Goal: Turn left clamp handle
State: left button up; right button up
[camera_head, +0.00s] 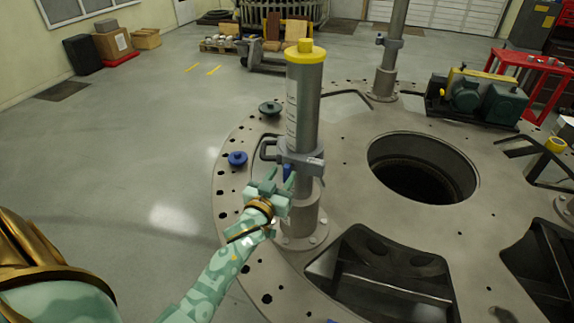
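The left clamp (306,164) is a grey collar around the near upright metal post (304,110), which has a yellow cap. Its dark looped handle (266,147) sticks out to the left. A small blue part (287,172) shows just under the collar, beside my gripper. My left gripper (262,180), pale green with a gold band, is just below the handle and left of the post. Its fingers look spread, with nothing seen between them. Contact with the clamp cannot be told. My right gripper is not in view.
The round grey turret plate (345,150) has a large round hole (422,170) and dark recesses at the front. A blue knob (237,158) and a dark green knob (270,107) sit at its left edge. Another clamped post (388,60) stands behind.

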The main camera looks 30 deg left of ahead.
aim_at(286, 170)
pick_arm(q)
jog(key=w, duration=0.4)
jog(key=shift+a, duration=0.3)
grip_shut()
